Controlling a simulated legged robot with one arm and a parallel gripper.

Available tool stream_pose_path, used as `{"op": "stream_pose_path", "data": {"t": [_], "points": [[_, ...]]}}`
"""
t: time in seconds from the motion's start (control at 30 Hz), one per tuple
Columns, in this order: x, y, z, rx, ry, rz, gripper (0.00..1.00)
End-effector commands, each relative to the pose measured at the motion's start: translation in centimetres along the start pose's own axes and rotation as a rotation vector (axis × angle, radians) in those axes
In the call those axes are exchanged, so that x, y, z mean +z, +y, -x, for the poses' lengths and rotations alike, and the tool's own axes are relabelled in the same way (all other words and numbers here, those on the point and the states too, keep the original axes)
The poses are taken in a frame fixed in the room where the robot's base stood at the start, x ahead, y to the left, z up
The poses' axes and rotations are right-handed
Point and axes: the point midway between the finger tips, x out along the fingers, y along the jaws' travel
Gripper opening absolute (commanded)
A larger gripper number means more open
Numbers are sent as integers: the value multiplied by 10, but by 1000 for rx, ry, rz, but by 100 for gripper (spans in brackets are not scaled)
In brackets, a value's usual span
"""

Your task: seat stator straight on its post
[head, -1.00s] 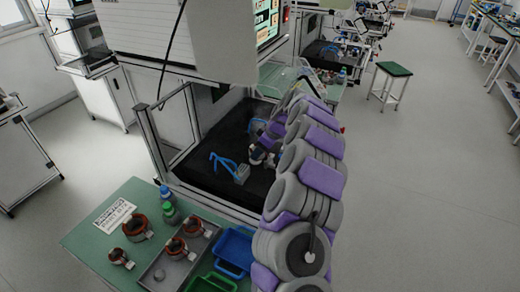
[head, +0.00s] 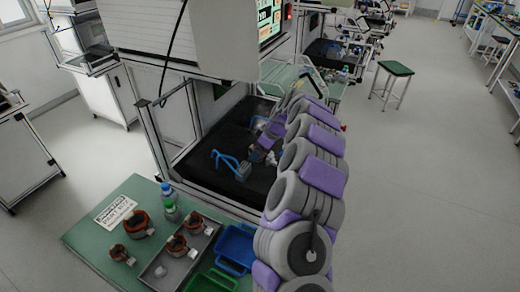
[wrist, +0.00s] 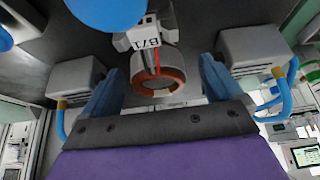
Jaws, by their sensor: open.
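In the wrist view, a stator (wrist: 158,82) with a copper-orange ring and a white block marked B/1 is between the two blue fingers of my gripper (wrist: 162,72). The fingers are open, with a gap visible on both sides of the stator. The post is hidden, so I cannot tell how the stator sits on it. In the head view, my gripper (head: 262,154) is low inside the test enclosure, over its black floor (head: 205,180), and is too small there to show detail.
Grey blocks with blue hoses flank the fingers, one left (wrist: 76,78) and one right (wrist: 262,50). A blue rounded part (wrist: 108,12) is close at the top. Outside the enclosure, a green table (head: 95,235) holds several stators, a grey tray (head: 150,272), a blue bin (head: 236,248) and bottles.

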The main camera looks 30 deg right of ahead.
Motion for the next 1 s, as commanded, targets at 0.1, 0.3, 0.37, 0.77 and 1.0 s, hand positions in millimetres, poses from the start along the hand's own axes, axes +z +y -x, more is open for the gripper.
{"op": "stream_pose_path", "data": {"t": [0.1, 0.3, 0.37, 0.77, 1.0], "points": [[0, 1, 1, 1, 2, -1, 95], [0, 2, 4, 2, 2, -1, 95], [0, 2, 9, 3, 3, -1, 95], [-2, 3, 90, 6, 4, -1, 95], [-1, 2, 140, 5, 3, -2, 95]]}}
